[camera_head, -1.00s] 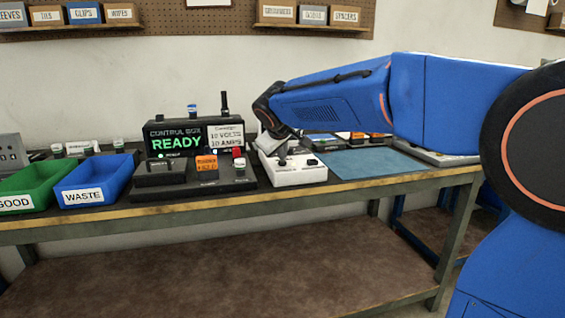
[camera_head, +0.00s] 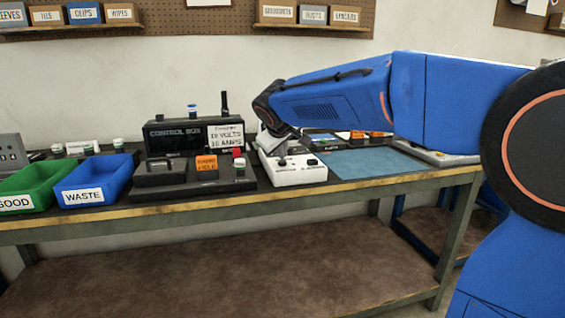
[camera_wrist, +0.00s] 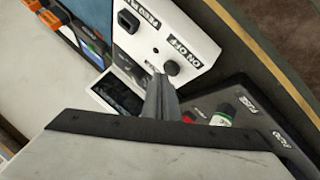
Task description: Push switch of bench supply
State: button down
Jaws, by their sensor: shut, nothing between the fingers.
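The bench supply (camera_head: 300,174) is a white box with dark knobs on top, on the bench right of the black control unit. In the wrist view the bench supply (camera_wrist: 195,38) shows a dark round switch (camera_wrist: 171,67) beside the words ON OFF. My gripper (camera_wrist: 158,82) is shut and empty, its grey fingertips over the white panel right beside the switch. I cannot tell whether they touch it.
The blue WASTE bin (camera_head: 95,182) and green GOOD bin (camera_head: 30,188) are further left. A blue mat (camera_head: 375,162) lies clear at right.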

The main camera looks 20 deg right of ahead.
aim_at(282, 163)
jog(key=shift+r, duration=0.25)
notch_tip(282, 163, up, 6)
dwell(0.9)
jog(key=s+d+f+m+g+y, duration=0.1)
jog(key=s+d+f, duration=0.1)
jog(key=s+f, duration=0.6)
jog(key=s+d+f+m+g+y, duration=0.1)
jog(key=s+f, duration=0.8)
jog(key=s, duration=1.1)
jog(key=s+d+f+m+g, duration=0.2)
jog(key=s+f, duration=0.7)
jog(key=s, duration=0.5)
jog(key=shift+d+m+y, duration=0.4)
jog(key=shift+d+m, duration=0.3)
jog(key=shift+d, duration=0.5)
jog(key=shift+r, duration=0.1)
